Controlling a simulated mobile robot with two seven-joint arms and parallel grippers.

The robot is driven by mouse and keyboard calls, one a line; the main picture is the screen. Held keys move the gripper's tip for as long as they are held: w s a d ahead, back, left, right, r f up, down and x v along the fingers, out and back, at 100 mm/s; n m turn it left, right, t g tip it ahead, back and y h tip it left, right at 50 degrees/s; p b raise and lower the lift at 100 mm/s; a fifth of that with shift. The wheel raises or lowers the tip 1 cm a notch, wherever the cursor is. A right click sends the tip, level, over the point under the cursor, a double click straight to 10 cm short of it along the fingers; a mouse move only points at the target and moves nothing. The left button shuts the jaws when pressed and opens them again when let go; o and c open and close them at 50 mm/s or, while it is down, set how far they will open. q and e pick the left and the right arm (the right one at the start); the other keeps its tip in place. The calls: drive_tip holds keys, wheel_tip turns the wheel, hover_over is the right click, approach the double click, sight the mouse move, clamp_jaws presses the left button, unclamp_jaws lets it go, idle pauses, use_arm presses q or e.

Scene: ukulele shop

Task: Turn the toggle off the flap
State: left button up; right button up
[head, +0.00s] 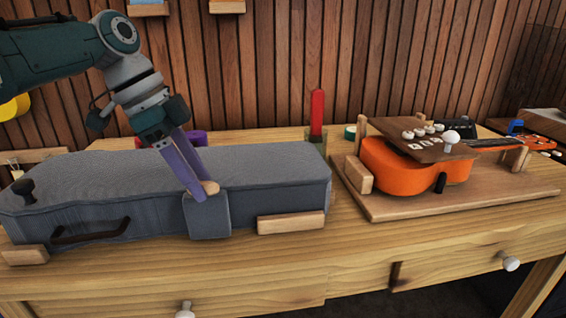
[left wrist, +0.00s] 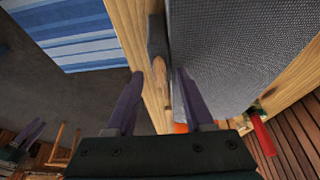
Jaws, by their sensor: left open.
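A grey fabric case (head: 110,180) lies closed on the wooden table. A grey flap (head: 208,218) hangs over its front side. A small light-wood toggle (head: 210,187) sits at the top of the flap; in the left wrist view the toggle (left wrist: 160,78) shows between my fingers. My left gripper (head: 197,192) is open, its purple fingers on either side of the toggle; contact cannot be told. In the left wrist view a dark body with purple fingers at the lower left looks like my right gripper (left wrist: 31,133); its opening is unclear.
Wooden blocks (head: 290,222) stand against the case front, near its dark handle (head: 88,233). A red upright thing (head: 317,112) stands behind the case. An orange ukulele (head: 405,174) rests on a wooden board (head: 470,196) at the right. The slatted wall is behind.

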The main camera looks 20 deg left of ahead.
use_arm(q)
drive_tip(key=shift+r, duration=0.15)
drive_tip(key=p+v, duration=0.1)
drive_tip(key=v, duration=0.8)
drive_tip(key=shift+s+a+r, duration=0.15)
drive_tip(key=shift+a+r, duration=0.05)
drive_tip(key=shift+r, duration=0.1)
drive_tip(key=shift+p, duration=0.3)
